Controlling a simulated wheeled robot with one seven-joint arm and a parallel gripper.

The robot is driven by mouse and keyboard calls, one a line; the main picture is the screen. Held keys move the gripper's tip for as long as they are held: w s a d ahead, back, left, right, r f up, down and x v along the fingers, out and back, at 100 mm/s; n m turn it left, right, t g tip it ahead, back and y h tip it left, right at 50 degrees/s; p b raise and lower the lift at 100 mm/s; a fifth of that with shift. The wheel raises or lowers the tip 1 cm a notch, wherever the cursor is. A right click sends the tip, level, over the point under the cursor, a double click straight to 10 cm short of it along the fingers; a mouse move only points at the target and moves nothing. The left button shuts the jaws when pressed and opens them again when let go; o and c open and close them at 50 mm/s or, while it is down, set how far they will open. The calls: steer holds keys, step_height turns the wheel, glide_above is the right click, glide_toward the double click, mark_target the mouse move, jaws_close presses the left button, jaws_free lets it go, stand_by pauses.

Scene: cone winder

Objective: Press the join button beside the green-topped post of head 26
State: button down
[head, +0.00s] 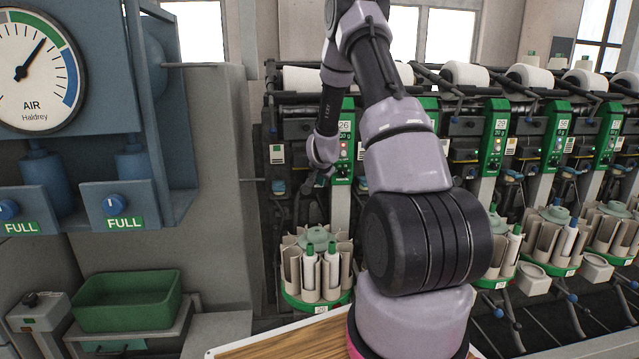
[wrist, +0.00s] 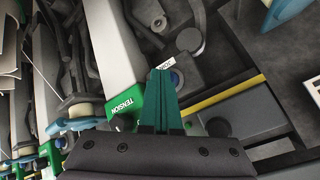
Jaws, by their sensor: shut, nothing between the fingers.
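The green-topped post of head 26 (head: 345,140) stands behind my arm in the head view, with its number panel partly showing. In the wrist view, a green post section marked TENSION (wrist: 124,105) lies just left of my fingers. My gripper (wrist: 163,73) is shut and empty, its green fingers pointing at a dark block. In the head view my gripper (head: 324,172) is small and beside the post.
More winder heads (head: 495,140) run to the right. A round magazine of bobbins (head: 317,265) sits below head 26. At left stand a panel with an air gauge (head: 35,65) and a green tray (head: 127,303). A yellow strip (wrist: 225,93) shows right of my fingers.

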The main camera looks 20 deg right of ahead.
steer(key=shift+s+a, duration=0.25)
steer(key=shift+s, duration=0.55)
steer(key=shift+s+a, duration=0.25)
steer(key=shift+s, duration=0.55)
steer(key=shift+s+a, duration=0.2)
steer(key=shift+s, duration=0.65)
steer(key=shift+s+a, duration=0.25)
steer(key=shift+s, duration=0.55)
steer(key=shift+r, duration=0.1)
steer(key=s+a+r+n+y, duration=0.1)
steer(key=s+a+r, duration=0.2)
steer(key=r, duration=0.4)
steer(key=s+a+r+n+y, duration=0.1)
steer(key=s+a+r, duration=0.25)
steer(key=r, duration=0.35)
steer(key=s+a+r+n+y, duration=0.1)
steer(key=s+a+r+n, duration=0.2)
steer(key=r, duration=0.4)
steer(key=s+a+r+n, duration=0.1)
steer(key=s+a+r, duration=0.1)
steer(key=s, duration=0.6)
steer(key=s+a+r+n+y, duration=0.1)
steer(key=s+a+r, duration=0.2)
steer(key=s, duration=0.6)
steer(key=s+a+r+g+y, duration=0.1)
steer(key=s+a+r, duration=0.2)
steer(key=s+r, duration=0.2)
steer(key=s, duration=0.3)
steer(key=shift+s+a+r+n, duration=0.15)
steer(key=shift+n, duration=0.25)
